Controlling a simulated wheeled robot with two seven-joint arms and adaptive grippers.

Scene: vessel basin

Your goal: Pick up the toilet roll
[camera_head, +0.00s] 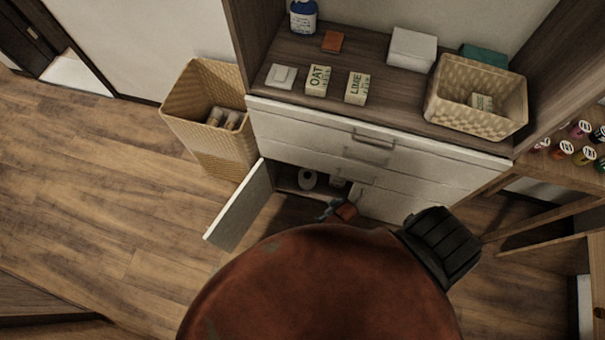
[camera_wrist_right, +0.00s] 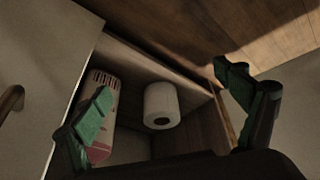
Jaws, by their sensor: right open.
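The white toilet roll (camera_head: 307,180) stands inside the low cabinet below the drawers, in the opening beside the swung-out door (camera_head: 241,206). In the right wrist view the toilet roll (camera_wrist_right: 161,106) lies between and beyond my spread fingers, with its dark core hole facing the camera. My right gripper (camera_head: 338,210) is at the cabinet opening, largely hidden by my arm in the head view. In the right wrist view my right gripper (camera_wrist_right: 162,77) is open and empty, apart from the roll. My left gripper is not in view.
A white and pink container (camera_wrist_right: 102,88) stands left of the roll, partly behind my left-hand finger. Cabinet walls (camera_wrist_right: 205,130) enclose the space closely. A tall wicker basket (camera_head: 212,145) stands left of the cabinet. Boxes and a woven basket (camera_head: 475,122) sit on the counter.

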